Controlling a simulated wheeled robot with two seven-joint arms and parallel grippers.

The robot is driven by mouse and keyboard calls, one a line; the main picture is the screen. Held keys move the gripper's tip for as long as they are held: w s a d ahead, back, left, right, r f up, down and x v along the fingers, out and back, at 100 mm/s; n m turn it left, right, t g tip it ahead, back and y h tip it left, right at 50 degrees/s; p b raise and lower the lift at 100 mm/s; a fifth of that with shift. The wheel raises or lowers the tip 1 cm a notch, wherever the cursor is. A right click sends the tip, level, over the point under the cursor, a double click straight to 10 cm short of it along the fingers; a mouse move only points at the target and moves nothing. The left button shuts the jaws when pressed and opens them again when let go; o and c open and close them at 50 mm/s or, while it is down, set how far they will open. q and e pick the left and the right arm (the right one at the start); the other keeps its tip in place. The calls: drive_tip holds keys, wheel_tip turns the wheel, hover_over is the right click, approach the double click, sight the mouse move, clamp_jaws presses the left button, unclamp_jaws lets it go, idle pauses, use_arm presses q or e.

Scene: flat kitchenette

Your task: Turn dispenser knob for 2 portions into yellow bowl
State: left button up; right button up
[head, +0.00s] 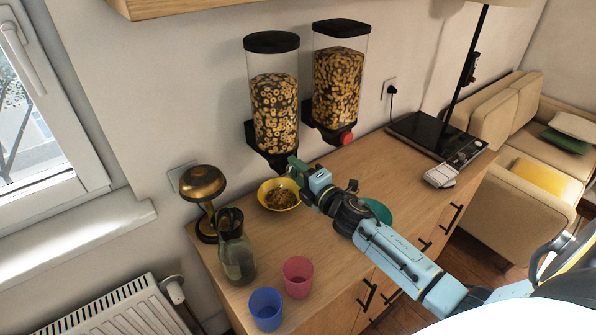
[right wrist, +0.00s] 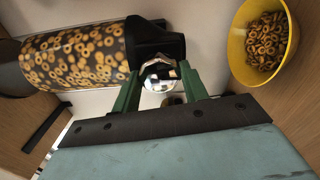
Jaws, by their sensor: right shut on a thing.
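The left dispenser (head: 274,100) is a clear wall-mounted container with a black lid, filled with ring-shaped cereal. It also shows lying sideways in the right wrist view (right wrist: 75,58). My right gripper (head: 294,163) is at its base. In the right wrist view the green fingers (right wrist: 160,84) are shut on a shiny round knob (right wrist: 160,72), which my gripper hides in the head view. The yellow bowl (head: 263,198) stands on the counter below the dispenser, with cereal rings in it. The bowl also shows in the right wrist view (right wrist: 240,50). My left gripper is out of view.
A second dispenser (head: 338,88) with a red knob (head: 346,138) is to the right. A brass lamp (head: 203,184), a glass carafe (head: 237,258), a pink cup (head: 298,277) and a blue cup (head: 266,309) stand front left. A teal dish (head: 378,210) is partly behind my right arm.

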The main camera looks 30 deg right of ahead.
idle(0.3)
drive_tip(key=o, duration=1)
drive_tip(key=s, duration=0.9)
drive_tip(key=s+d+b, duration=0.1)
drive_tip(key=s, duration=0.3)
drive_tip(key=shift+s, duration=0.2)
